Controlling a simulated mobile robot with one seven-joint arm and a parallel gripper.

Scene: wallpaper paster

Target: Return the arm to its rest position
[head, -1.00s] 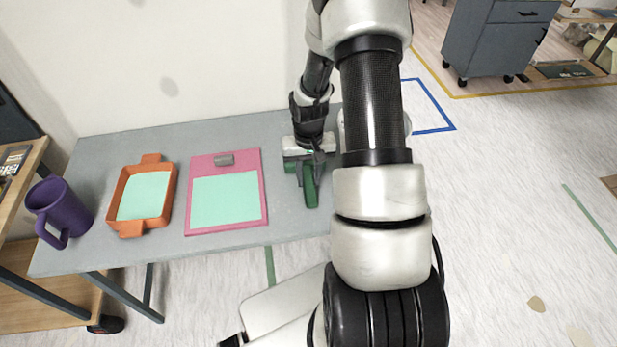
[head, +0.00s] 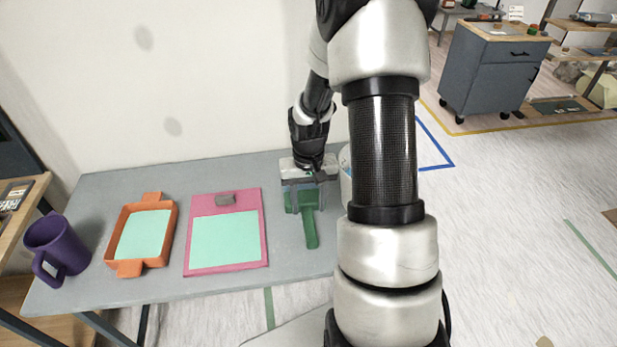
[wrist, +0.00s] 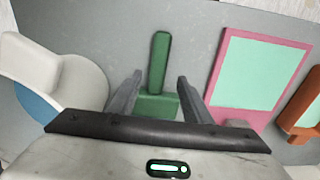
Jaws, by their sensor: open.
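My gripper (head: 309,182) is open and empty at the right part of the grey table (head: 125,180). A green brush-like tool (head: 311,229) with a wide head and a straight handle lies on the table just below it. In the wrist view, the tool (wrist: 160,58) shows between my two spread fingers (wrist: 160,80), with its handle pointing away. The fingers look apart from it, with a gap on both sides. My arm's upper links fill the middle right of the head view and hide part of the table's right end.
A pink clipboard (head: 263,228) with a mint sheet lies left of the tool. Further left are an orange tray (head: 171,235) with a mint sheet and a purple mug (head: 60,247). A white-and-blue round container (wrist: 85,85) stands close on the tool's other side. A wall is behind.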

